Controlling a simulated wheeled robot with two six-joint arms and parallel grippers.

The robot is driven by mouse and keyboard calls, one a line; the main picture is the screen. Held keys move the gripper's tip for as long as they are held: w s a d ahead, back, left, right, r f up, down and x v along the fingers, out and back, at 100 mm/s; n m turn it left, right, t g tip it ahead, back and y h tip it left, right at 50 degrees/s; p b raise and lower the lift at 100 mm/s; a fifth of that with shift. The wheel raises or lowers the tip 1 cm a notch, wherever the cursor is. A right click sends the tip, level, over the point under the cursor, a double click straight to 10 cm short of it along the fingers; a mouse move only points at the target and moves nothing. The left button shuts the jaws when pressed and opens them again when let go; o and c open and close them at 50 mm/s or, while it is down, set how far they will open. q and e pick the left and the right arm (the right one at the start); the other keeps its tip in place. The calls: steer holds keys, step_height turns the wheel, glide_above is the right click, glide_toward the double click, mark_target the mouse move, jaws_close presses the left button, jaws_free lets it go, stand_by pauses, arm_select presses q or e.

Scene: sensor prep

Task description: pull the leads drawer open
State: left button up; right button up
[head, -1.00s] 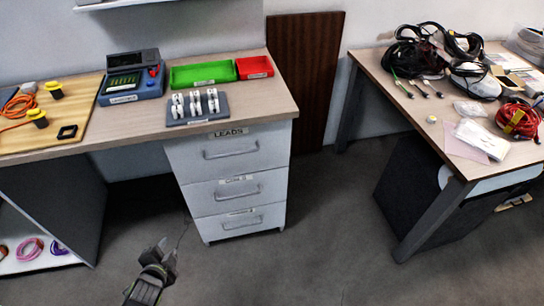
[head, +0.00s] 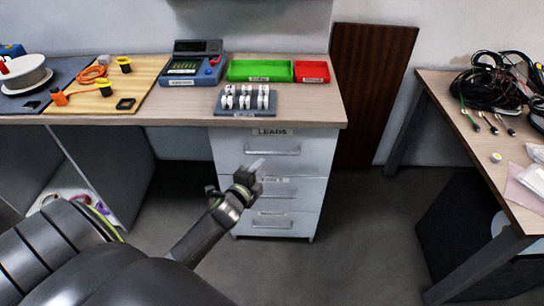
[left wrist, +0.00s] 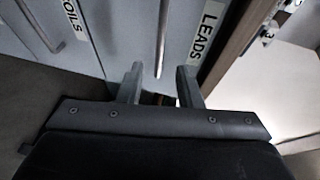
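The leads drawer (head: 313,155) is the top white drawer under the wooden desk top, marked LEADS, and looks shut. Its bar handle (head: 272,151) is grey and horizontal in the head view. My left gripper (head: 252,172) is in front of the drawer, near the left end of the handle. In the left wrist view the two fingers (left wrist: 160,86) are apart and empty. The drawer handle (left wrist: 162,38) lines up with the gap between them, by the LEADS label (left wrist: 208,26). I cannot tell whether the fingertips reach around it. My right gripper is not in view.
Two lower drawers, the middle (head: 297,190) and the bottom (head: 297,222), look shut. On the desk above stand a grey rack (head: 222,107), a green tray (head: 260,71), a red tray (head: 312,72) and a blue meter (head: 194,68). Open floor (head: 370,240) lies right of the cabinet.

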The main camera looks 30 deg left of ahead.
mark_target(272, 154)
arm_select(q)
steer(key=b+x, duration=0.1)
steer(key=x, duration=0.8)
steer(key=shift+w, duration=0.1)
jaws_close()
